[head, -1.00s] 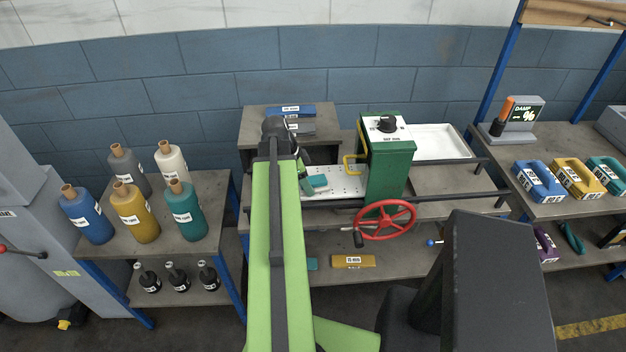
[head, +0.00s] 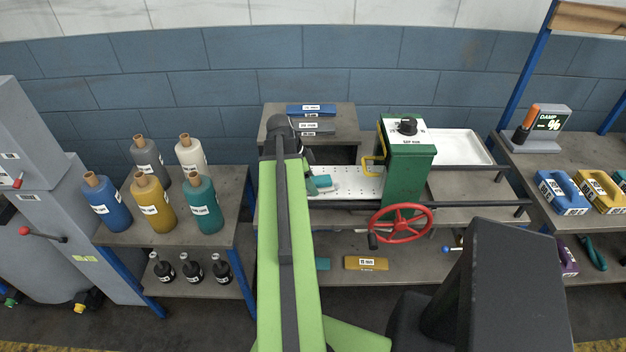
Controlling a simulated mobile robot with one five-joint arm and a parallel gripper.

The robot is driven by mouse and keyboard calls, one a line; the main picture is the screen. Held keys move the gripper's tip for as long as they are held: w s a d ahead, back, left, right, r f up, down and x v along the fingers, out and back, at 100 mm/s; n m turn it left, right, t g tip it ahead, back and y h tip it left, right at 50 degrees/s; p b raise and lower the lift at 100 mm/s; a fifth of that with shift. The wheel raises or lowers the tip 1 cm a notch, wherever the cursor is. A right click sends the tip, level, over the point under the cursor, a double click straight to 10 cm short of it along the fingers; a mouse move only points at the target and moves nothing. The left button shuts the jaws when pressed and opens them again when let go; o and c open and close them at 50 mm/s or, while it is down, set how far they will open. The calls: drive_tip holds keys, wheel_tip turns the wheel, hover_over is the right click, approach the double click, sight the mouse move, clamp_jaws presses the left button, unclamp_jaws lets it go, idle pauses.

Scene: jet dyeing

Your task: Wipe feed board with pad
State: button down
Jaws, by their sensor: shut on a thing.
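The feed board (head: 352,188) is a white perforated plate on the left side of the green machine (head: 408,172), behind the red handwheel. A teal pad (head: 322,181) is at the board's left end, beside my arm. My gripper (head: 311,184) is shut on the pad; its fingers are mostly hidden behind my green arm. Whether the pad touches the board or is just above it, I cannot tell. A small pale patch shows at the pad's right edge.
The red handwheel (head: 401,223) sticks out in front of the machine. A yellow handle (head: 374,164) stands at the board's right end. A white tray (head: 461,147) lies right of the machine. Several bottle-like cones stand on the left table (head: 230,180). A yellow block (head: 366,263) lies on the lower shelf.

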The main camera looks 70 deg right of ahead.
sight(316, 179)
drive_tip(key=shift+w+r+p, duration=0.15)
drive_tip(key=shift+r+p, duration=1.3)
drive_tip(key=shift+w+r+p, duration=0.1)
drive_tip(key=shift+r+p, duration=1.3)
drive_tip(key=shift+r, duration=0.05)
wheel_tip(316, 179, up, 3)
drive_tip(key=p, duration=0.3)
drive_tip(key=shift+s, duration=0.1)
